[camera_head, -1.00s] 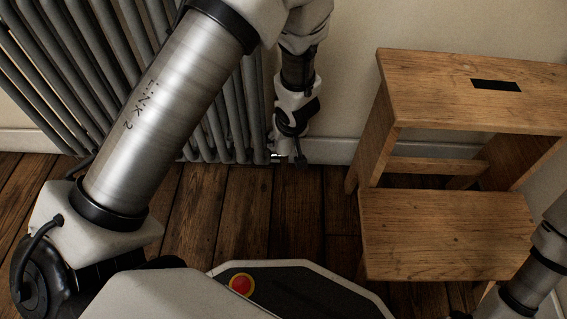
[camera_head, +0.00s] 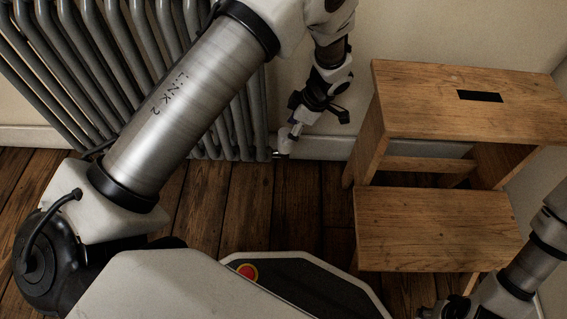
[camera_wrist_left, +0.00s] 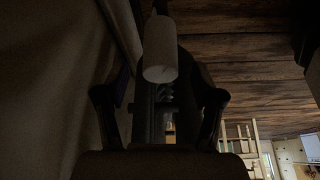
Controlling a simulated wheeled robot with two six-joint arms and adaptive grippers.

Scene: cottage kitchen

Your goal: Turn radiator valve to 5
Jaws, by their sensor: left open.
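The radiator valve (camera_head: 285,140) is a small white cylinder at the lower right end of the grey radiator. Its pale head (camera_wrist_left: 160,55) also shows in the left wrist view, ahead of and between my fingers. My left gripper (camera_head: 318,112) is open, just above and to the right of the valve. In the left wrist view, my left gripper (camera_wrist_left: 160,98) has its dark fingers spread on either side. I cannot tell whether a finger touches the valve, and no number on it is readable. My right gripper (camera_head: 438,310) is partly cut off at the bottom edge.
The grey radiator (camera_head: 240,120) stands against the wall. A wooden step stool (camera_head: 440,215) stands on the right, with a gap of floor between it and the valve. The plank floor (camera_head: 245,205) is clear in front of the radiator.

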